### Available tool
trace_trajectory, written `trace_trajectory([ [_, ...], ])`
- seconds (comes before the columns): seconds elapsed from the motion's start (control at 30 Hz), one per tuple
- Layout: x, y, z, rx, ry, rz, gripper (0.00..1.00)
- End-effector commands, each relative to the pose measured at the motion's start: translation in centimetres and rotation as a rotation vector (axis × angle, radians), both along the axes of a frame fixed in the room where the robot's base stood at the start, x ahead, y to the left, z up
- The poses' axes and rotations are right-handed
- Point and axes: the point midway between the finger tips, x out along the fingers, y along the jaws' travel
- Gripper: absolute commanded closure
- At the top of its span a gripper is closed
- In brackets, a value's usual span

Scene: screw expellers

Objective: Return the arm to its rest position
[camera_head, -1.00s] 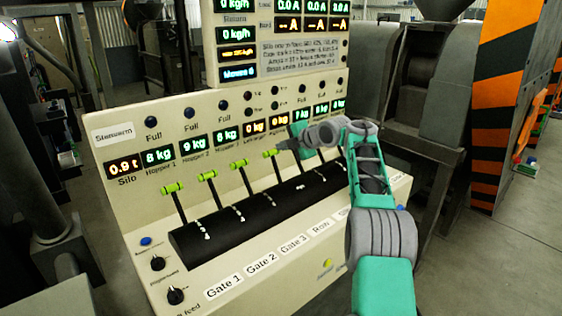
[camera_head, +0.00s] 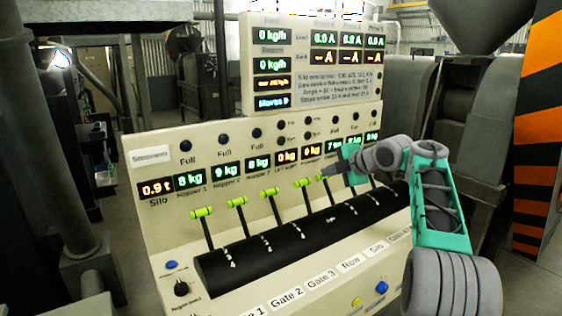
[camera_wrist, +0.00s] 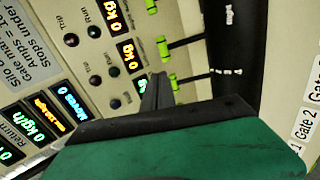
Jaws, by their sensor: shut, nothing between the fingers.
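My gripper (camera_head: 326,172) is in front of the control panel, near the lever tops at the right part of the lever row. It is shut and empty. In the wrist view my gripper (camera_wrist: 158,90) shows as dark fingers close together, pointing at the panel face beside the green lever handles. My teal and grey arm comes in from the lower right of the head view and bends at the elbow. Whether the fingertips touch a lever cannot be told.
The cream control panel (camera_head: 150,206) carries lit displays, knobs and several levers with green handles (camera_head: 237,202) on a black curved housing (camera_head: 215,268). Dark machinery (camera_head: 400,85) stands behind at the right, beside an orange and black striped post (camera_head: 536,130). Some floor (camera_head: 535,285) is clear at lower right.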

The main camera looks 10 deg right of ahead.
Motion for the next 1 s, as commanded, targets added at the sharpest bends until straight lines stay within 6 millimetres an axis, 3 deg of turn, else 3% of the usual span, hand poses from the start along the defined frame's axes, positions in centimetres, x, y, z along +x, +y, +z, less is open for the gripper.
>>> trace_trajectory([
  [0.13,-3.9,4.5,-0.2,0.199,0.199,-0.207,1.0],
  [0.27,-11.0,8.3,-3.3,0.416,0.437,-0.508,1.0],
  [0.4,-21.3,10.9,-8.9,0.606,0.656,-0.876,1.0],
  [0.5,-28.9,11.5,-13.3,0.703,0.761,-1.139,1.0],
  [0.63,-36.5,11.1,-18.1,0.782,0.822,-1.411,1.0],
  [0.7,-39.0,10.8,-19.7,0.804,0.834,-1.505,1.0],
  [0.8,-40.6,10.6,-20.8,0.82,0.837,-1.568,1.0],
  [1.0,-40.8,10.5,-21.0,0.821,0.838,-1.577,1.0],
])
